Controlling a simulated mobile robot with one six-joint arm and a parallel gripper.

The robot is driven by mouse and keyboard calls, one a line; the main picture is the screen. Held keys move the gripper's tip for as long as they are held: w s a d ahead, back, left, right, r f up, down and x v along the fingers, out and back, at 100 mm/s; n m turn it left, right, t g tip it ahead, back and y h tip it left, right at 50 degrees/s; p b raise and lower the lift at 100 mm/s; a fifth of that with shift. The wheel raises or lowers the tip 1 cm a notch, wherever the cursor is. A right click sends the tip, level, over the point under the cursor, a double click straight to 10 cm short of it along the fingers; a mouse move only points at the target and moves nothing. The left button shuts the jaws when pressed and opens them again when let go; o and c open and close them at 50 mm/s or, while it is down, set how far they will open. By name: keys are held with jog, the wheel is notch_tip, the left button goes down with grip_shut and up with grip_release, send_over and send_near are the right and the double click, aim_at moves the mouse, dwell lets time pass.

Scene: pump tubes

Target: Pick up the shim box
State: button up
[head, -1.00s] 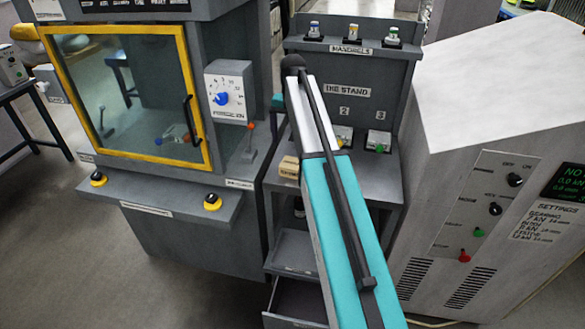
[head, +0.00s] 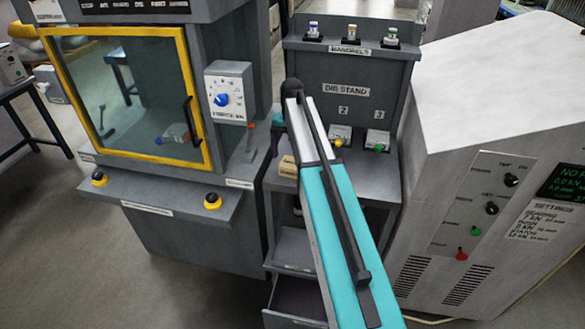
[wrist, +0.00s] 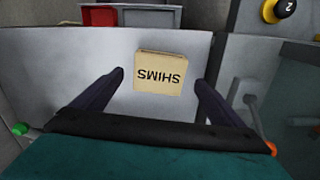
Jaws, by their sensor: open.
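The shim box is a small tan block; in the wrist view the shim box (wrist: 161,73) shows its face lettered SHIMS, upside down, on a grey surface. In the head view the shim box (head: 288,167) sits at the left edge of the die stand's shelf, partly hidden by my arm. My gripper (wrist: 161,80) is open in the wrist view, its two dark fingers apart on the left and right of the box's near side. I cannot tell how far above the box they are.
The die stand (head: 345,88) has mandrels on its top ledge and dies numbered 2 and 3 on the shelf. A yellow-framed machine (head: 130,95) stands close on the left, a pale control cabinet (head: 490,90) on the right. An open drawer (head: 297,300) is below.

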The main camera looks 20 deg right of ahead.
aim_at(293, 163)
jog(key=shift+d+f+p, duration=0.15)
jog(key=shift+f+p, duration=0.9)
jog(key=shift+f, duration=1.55)
jog(key=c, duration=1.3)
